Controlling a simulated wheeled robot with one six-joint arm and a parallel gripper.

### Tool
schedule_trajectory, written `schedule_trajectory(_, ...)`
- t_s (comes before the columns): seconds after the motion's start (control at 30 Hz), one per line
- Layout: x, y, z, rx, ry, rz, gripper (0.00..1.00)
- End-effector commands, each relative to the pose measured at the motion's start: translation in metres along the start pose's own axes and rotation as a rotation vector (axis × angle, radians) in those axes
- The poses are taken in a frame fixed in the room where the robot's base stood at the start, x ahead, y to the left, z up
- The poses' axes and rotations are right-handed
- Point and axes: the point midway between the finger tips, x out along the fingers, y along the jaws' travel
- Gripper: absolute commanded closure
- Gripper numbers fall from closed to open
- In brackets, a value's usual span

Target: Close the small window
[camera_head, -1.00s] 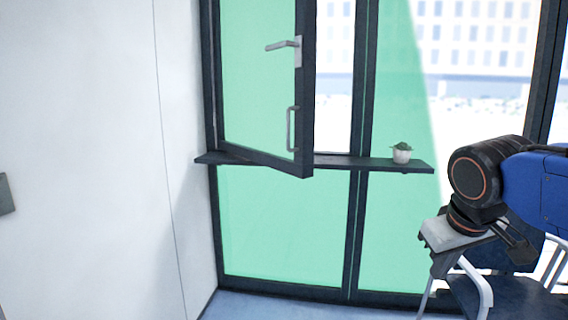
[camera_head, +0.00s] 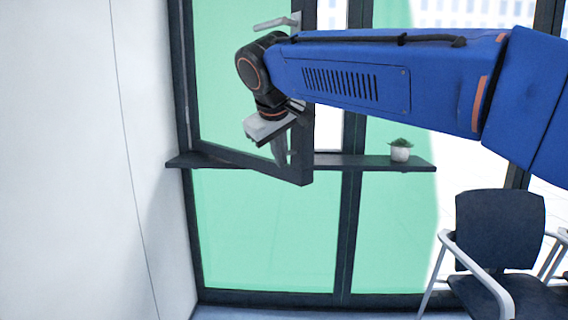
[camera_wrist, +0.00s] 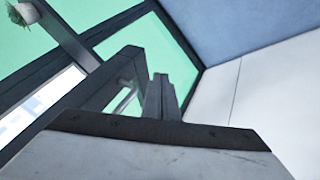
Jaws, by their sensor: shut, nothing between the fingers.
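The small window (camera_head: 303,160) is a dark-framed green pane, hinged at its left side and standing ajar, with its right edge swung out toward me. A pull handle (camera_wrist: 125,98) on the window shows in the wrist view. My gripper (camera_head: 280,152) is shut and empty. It points down in front of the window's lower right part, close to the frame's right edge. In the wrist view, my fingers (camera_wrist: 161,97) are beside the pull handle; I cannot tell whether they touch the window.
A dark sill (camera_head: 345,161) runs below the window and carries a small potted plant (camera_head: 400,150). A white wall (camera_head: 70,170) stands at the left. A dark chair (camera_head: 500,232) is at the lower right. Fixed glass panes lie below the sill.

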Motion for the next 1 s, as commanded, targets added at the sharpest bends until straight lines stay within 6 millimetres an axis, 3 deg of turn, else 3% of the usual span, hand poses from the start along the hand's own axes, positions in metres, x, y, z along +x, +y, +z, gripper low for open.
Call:
schedule_trajectory(0.53, 0.094, 0.001, 0.002, 0.001, -0.004, 0.0, 1.0)
schedule_trajectory(0.7, 0.103, 0.022, 0.002, 0.002, -0.003, 0.001, 1.0)
schedule_trajectory(1.0, 0.109, 0.035, 0.001, 0.0, -0.001, -0.001, 1.0)
